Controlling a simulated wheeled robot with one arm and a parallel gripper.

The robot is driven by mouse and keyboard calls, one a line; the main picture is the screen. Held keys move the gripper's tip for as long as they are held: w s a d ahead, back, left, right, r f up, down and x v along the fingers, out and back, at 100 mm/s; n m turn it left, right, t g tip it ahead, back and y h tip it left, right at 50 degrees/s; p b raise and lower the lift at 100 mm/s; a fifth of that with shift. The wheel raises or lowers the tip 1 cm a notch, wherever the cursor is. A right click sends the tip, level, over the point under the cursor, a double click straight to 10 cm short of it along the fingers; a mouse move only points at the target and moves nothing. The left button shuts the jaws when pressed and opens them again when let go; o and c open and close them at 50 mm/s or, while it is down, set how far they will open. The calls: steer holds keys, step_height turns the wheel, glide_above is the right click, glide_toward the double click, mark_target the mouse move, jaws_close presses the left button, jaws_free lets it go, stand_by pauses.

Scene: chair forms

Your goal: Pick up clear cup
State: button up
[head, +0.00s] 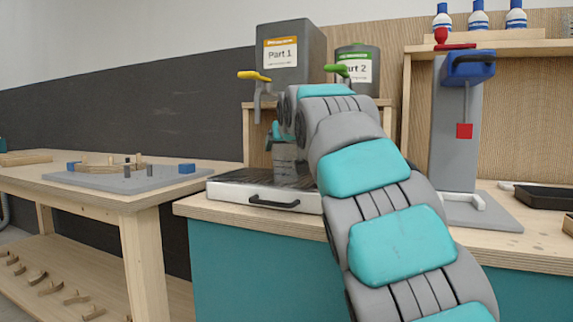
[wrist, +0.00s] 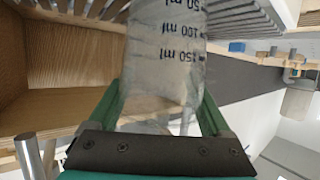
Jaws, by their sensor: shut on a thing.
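The clear cup (wrist: 165,70) is a see-through vessel with dark ml marks. In the wrist view it sits between the two green fingers of my gripper (wrist: 161,103), which is shut on its sides. In the head view my gripper (head: 278,134) is above the drip tray, below the dispensers, partly hidden by my arm. A greyish see-through shape there looks like the cup (head: 286,155). I cannot tell whether its base touches the slatted tray.
The drip tray (head: 232,190) has a black handle in front. The Part 1 dispenser (head: 290,72) with a yellow tap and the Part 2 dispenser (head: 357,88) with a green tap stand above. A grey press (head: 452,140) is at right. A side table (head: 100,202) holds small blocks.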

steer(key=shift+c, duration=0.8)
steer(key=shift+r, duration=0.25)
steer(key=shift+r+p, duration=0.55)
steer(key=shift+r, duration=0.85)
